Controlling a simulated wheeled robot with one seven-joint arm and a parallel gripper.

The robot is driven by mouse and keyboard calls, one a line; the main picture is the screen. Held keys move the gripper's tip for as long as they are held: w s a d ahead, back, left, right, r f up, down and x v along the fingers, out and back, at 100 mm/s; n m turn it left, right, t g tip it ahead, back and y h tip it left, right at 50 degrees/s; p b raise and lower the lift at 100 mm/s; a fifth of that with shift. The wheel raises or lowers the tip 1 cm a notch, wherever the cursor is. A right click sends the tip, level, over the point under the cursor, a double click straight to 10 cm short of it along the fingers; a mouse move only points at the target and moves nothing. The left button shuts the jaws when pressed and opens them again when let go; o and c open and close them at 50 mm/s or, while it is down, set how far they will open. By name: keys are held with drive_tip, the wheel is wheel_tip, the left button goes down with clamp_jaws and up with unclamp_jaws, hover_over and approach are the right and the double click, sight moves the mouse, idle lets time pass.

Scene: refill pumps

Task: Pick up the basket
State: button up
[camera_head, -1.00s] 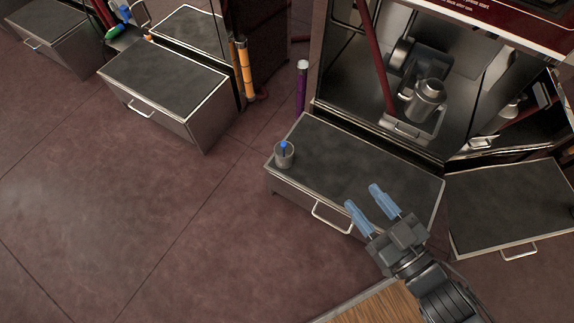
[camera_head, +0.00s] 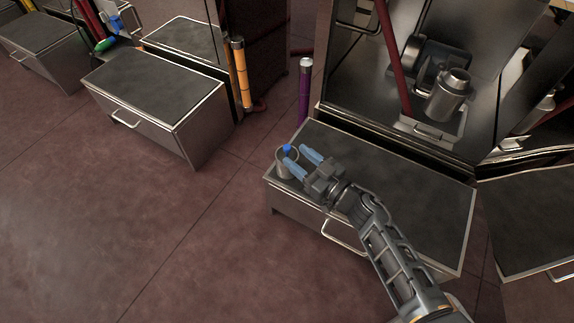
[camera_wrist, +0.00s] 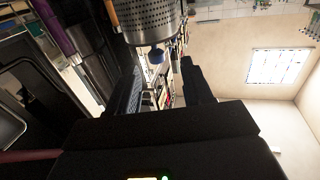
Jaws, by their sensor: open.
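The basket (camera_head: 281,171) is a small metal cup with a blue knob, standing on the left end of the dark-topped drawer unit. In the wrist view the basket (camera_wrist: 151,22) shows perforated metal walls at the top edge, partly cut off, with the blue knob below it. My gripper (camera_head: 295,155) is open, with its light-blue fingers pointing left at the basket. In the head view one finger overlaps the basket's right side. In the wrist view the blue knob appears between the two dark fingers (camera_wrist: 160,66). I cannot tell whether they touch the basket.
The drawer unit (camera_head: 400,195) has a clear top and a front handle. A metal machine bay with a pitcher (camera_head: 448,97) stands behind it. A purple tube (camera_head: 304,95) stands behind the basket. Another drawer unit (camera_head: 155,85) is at left, with open floor between.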

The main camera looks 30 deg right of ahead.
sight(290, 150)
drive_tip(key=b+x, duration=0.2)
drive_tip(key=x, duration=0.2)
drive_tip(key=shift+w+d, duration=0.1)
drive_tip(key=shift+w, duration=0.6)
clamp_jaws()
